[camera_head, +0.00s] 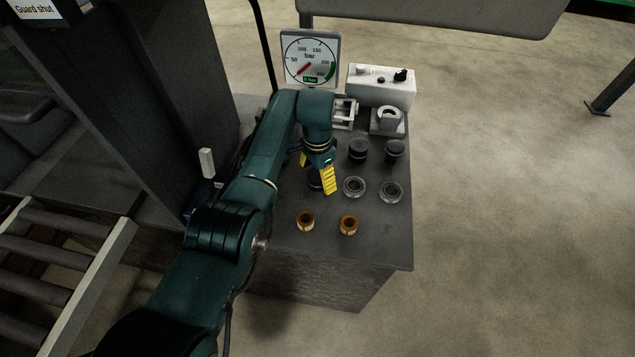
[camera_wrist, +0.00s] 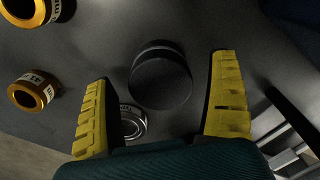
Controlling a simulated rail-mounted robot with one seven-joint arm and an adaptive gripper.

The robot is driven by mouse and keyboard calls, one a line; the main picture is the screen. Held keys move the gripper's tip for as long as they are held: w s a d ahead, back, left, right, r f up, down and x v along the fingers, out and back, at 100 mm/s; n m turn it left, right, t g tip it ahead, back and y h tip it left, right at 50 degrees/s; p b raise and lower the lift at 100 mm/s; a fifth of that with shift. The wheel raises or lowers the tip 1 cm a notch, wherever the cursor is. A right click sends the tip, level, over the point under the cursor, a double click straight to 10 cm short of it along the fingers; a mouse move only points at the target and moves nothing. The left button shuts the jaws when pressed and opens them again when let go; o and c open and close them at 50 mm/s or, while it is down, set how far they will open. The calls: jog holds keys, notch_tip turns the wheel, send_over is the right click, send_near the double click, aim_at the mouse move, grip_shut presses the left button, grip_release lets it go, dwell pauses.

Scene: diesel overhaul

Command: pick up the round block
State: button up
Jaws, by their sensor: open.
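A dark, smooth round block (camera_wrist: 161,80) stands on the bench top between my fingers in the wrist view, seen from above. In the head view it (camera_head: 314,181) is partly hidden behind my gripper (camera_head: 319,176). My gripper, with two yellow ribbed fingers, is open and also shows in the wrist view (camera_wrist: 163,72). The fingers lie on either side of the block with gaps, and I see no contact. I cannot tell how far the fingertips are above the bench. Two similar black round pieces (camera_head: 358,150) (camera_head: 394,150) stand further back right.
Silver rings (camera_head: 354,187) (camera_head: 391,191) lie right of my gripper. Two brass-coloured rings (camera_head: 305,221) (camera_head: 348,225) lie near the bench's front edge. A pressure gauge (camera_head: 310,60), a white box (camera_head: 381,86) and a grey fixture (camera_head: 387,121) stand at the back. The bench's (camera_head: 385,243) front right is clear.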

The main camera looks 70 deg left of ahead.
jog(key=shift+f, duration=0.25)
jog(key=c, duration=1.1)
jog(key=shift+r, duration=0.2)
jog(key=shift+c, duration=1)
